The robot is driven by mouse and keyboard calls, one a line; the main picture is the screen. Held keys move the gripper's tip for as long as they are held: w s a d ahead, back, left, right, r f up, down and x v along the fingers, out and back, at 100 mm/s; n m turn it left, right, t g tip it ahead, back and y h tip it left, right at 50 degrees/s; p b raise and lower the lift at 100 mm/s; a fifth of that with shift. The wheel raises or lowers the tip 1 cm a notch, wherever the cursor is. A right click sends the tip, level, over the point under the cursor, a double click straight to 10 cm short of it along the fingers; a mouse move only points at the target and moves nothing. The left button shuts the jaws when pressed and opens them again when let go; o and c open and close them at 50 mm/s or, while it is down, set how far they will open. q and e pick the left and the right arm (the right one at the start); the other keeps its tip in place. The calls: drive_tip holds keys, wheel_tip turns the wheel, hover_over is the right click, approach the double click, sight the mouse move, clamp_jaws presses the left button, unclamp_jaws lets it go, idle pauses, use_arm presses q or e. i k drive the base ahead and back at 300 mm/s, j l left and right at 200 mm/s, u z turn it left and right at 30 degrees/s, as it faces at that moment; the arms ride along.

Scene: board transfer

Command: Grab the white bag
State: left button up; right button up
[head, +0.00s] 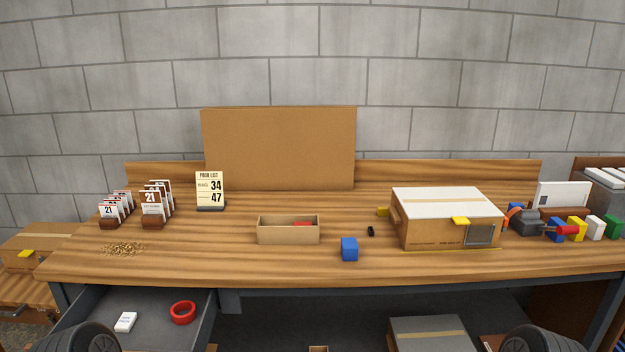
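A small white packet (125,322) with faint print lies in the open grey drawer at the lower left; it is the closest thing to a white bag that I see, but I cannot tell for sure that it is a bag. A red ring-shaped roll (183,312) lies to its right in the same drawer (240,340). Neither of my grippers shows; dark rounded parts at the lower left and lower right edges show no fingers.
On the wooden bench (200,258) are a pack list sign (210,187), card racks (153,207), a shallow box (288,232) with something red inside, a blue cube (349,249) and a large carton (447,218). Tools and coloured blocks crowd the right end.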

sight(126, 320)
drive_tip(key=u, duration=1.35)
drive_tip(key=i+j, duration=0.25)
drive_tip(key=i, duration=0.2)
drive_tip(key=i+j, duration=0.25)
drive_tip(key=i, duration=0.15)
drive_tip(key=z, duration=1.8)
drive_tip(key=l+z, duration=0.2)
drive_tip(key=j+z, duration=0.1)
drive_tip(key=j, duration=0.15)
